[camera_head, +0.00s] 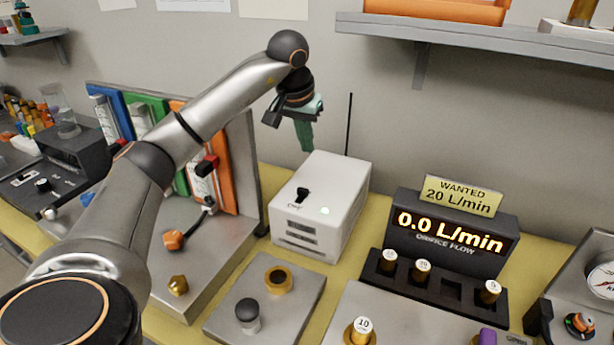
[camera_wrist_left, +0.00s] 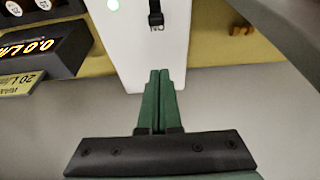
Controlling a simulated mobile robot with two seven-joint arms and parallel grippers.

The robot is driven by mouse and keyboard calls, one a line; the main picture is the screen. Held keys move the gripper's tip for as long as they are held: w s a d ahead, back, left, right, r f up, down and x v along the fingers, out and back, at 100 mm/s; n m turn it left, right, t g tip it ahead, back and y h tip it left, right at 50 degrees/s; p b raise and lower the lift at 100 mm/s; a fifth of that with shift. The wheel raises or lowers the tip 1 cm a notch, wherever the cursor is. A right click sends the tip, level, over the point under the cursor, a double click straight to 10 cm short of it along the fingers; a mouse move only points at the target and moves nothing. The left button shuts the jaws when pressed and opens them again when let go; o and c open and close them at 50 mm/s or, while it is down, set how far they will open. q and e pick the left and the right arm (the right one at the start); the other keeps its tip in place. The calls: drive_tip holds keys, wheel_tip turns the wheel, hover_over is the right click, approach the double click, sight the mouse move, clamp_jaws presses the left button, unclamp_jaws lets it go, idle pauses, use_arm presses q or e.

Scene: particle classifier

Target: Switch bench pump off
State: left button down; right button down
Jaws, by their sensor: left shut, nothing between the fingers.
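The bench pump (camera_head: 345,195) is a white box on the bench in the middle of the head view. My right gripper is not in view.
A flow display (camera_head: 450,235) reading 0.0 L/min stands right of the pump, with a WANTED 20 L/min sign (camera_head: 463,195) on it. A panel with coloured strips (camera_head: 228,170) stands left. A thin black rod (camera_head: 349,125) rises behind the pump. A shelf (camera_head: 480,35) hangs upper right.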

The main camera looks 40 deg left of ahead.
sight(301, 193)
use_arm(q)
drive_tip(key=x, duration=1)
drive_tip(key=shift+d+f+b, duration=0.1)
drive_tip(key=shift+b, duration=0.2)
drive_tip(key=shift+s+d, duration=0.15)
drive_tip(key=shift+s, duration=0.45)
drive_tip(key=shift+s+d, duration=0.15)
drive_tip(key=shift+s, duration=0.5)
drive_tip(key=shift+s+d, duration=0.25)
drive_tip(key=shift+s, duration=0.35)
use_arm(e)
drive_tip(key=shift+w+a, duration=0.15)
use_arm(q)
drive_tip(key=shift+s, duration=0.1)
